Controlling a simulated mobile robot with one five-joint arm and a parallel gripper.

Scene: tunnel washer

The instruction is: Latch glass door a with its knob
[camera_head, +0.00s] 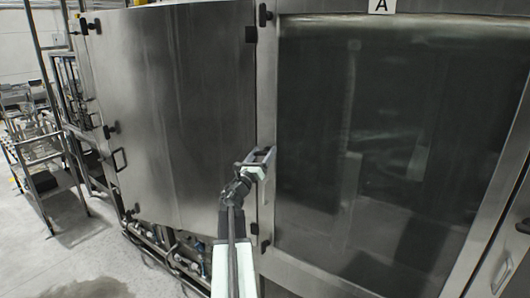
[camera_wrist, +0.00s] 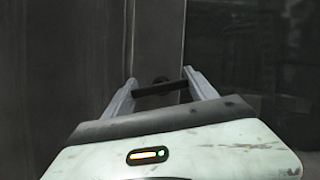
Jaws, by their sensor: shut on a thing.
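Glass door a (camera_head: 400,140) fills the right of the head view, with a dark pane in a steel frame and a white label A (camera_head: 382,6) above it. It looks closed or nearly so; I cannot tell whether it sits flush. My gripper (camera_head: 262,156) is at the left edge of the door's frame, about mid-height. In the wrist view, a dark knob (camera_wrist: 160,88) lies crosswise between the two fingers of my gripper (camera_wrist: 160,90), which is shut on it. In the head view the gripper mostly hides this knob.
Other dark fittings sit on the same frame edge above (camera_head: 263,15) and below (camera_head: 265,246). A large plain steel panel (camera_head: 175,110) stands to the left. Pipes run low beneath it. A metal rack (camera_head: 40,160) and open floor are at far left.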

